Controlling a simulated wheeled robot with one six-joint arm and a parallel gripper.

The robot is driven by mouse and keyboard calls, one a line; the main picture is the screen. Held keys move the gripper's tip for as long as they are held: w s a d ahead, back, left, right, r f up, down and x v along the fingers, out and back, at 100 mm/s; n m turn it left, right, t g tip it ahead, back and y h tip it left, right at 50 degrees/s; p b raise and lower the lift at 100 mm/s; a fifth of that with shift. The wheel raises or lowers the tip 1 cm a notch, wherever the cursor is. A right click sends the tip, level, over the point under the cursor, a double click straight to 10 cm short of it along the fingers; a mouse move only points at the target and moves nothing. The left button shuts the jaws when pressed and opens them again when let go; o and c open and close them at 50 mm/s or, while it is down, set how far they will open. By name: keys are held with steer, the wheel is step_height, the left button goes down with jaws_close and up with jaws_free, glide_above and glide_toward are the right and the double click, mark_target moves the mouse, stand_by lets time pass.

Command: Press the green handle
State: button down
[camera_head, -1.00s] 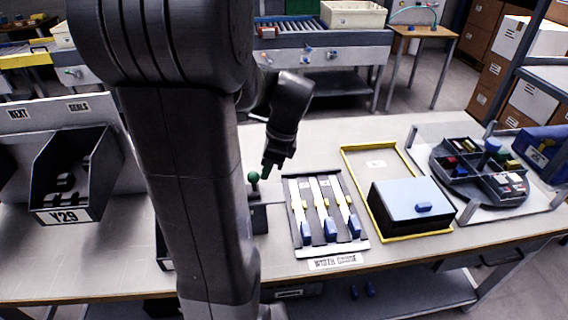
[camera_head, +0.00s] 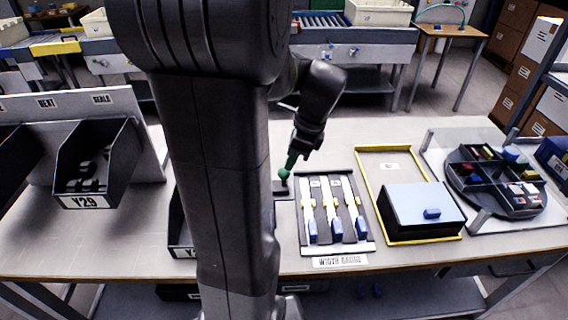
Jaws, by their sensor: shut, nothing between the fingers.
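The green handle (camera_head: 284,174) shows as a small green ball on a dark base on the workbench, just left of the width gauge.
A black Y29 bin (camera_head: 118,168) stands at the left.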

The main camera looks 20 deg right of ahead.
steer(key=w+v, duration=0.1)
steer(key=v, duration=0.6)
steer(key=shift+s+a+r, duration=0.3)
steer(key=shift+s, duration=0.15)
steer(key=shift+x, duration=3.9)
